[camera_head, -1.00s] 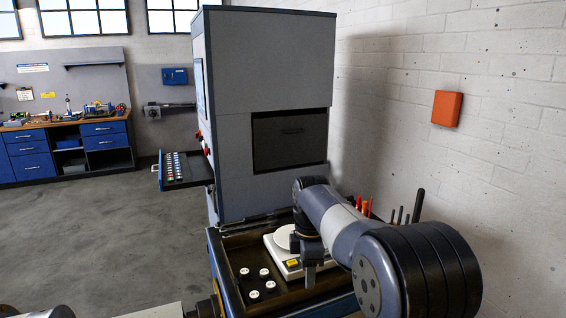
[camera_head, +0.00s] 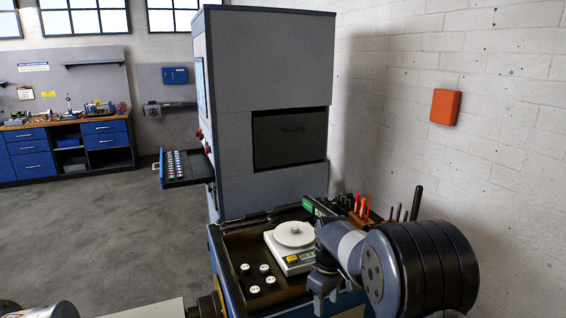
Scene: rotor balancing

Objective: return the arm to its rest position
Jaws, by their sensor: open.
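My arm reaches in from the lower right of the head view, its elbow folded over the right side of the work tray. My gripper (camera_head: 322,298) hangs pointing down at the tray's front right, just in front of the scale. Its jaws are open, and I see nothing between them. The white scale (camera_head: 297,262) stands in the tray, with a small grey piece (camera_head: 294,231) on its round pan. The scale is now mostly uncovered by the arm.
Several white-topped round weights (camera_head: 264,269) sit at the tray's left. A rack of red-handled tools (camera_head: 362,205) stands behind the arm near the wall. The tall grey cabinet (camera_head: 265,120) rises behind the tray, with an open drawer (camera_head: 183,168) at its left. Open floor lies left.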

